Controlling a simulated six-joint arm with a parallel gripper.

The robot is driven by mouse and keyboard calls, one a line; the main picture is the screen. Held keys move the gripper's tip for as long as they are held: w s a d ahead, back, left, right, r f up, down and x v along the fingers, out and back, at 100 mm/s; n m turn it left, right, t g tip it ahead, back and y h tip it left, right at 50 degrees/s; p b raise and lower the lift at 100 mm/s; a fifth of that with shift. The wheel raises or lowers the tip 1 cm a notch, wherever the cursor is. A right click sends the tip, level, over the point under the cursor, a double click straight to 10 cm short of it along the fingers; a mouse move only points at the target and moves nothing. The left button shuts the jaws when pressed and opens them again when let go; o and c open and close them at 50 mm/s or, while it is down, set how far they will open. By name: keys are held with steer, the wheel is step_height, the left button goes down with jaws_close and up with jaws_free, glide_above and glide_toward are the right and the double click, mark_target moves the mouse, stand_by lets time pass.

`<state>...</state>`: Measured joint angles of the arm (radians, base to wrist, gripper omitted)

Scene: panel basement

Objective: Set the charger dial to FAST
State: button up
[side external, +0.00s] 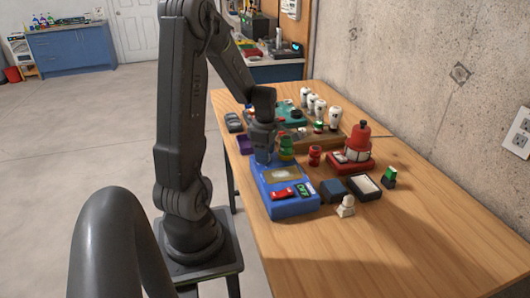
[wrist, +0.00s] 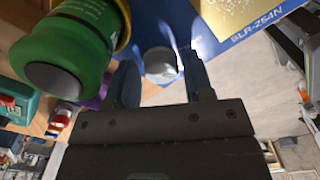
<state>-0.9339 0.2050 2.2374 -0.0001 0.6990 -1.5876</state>
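The blue charger (side external: 290,207) lies on the wooden table near its left edge, with a red switch, a green-lit display and a tan plate on top. A round silver-grey dial (wrist: 160,62) on that panel shows between my gripper's fingertips (wrist: 160,68). The fingers are apart, one on each side of the dial; I cannot tell whether they touch it. In the side view my gripper (side external: 264,158) points down at the charger's far end and hides the dial. No dial markings are readable.
A green bottle-like item (side external: 286,148) stands close beside my gripper; it looms large in the wrist view (wrist: 70,55). The table's front right is clear.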

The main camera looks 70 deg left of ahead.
steer(key=shift+o, duration=0.8)
step_height(320, 180, up, 14)
steer(key=shift+f, duration=0.1)
step_height(320, 180, down, 14)
steer(key=n, duration=0.4)
steer(key=shift+n, duration=0.3)
stand_by(0.3)
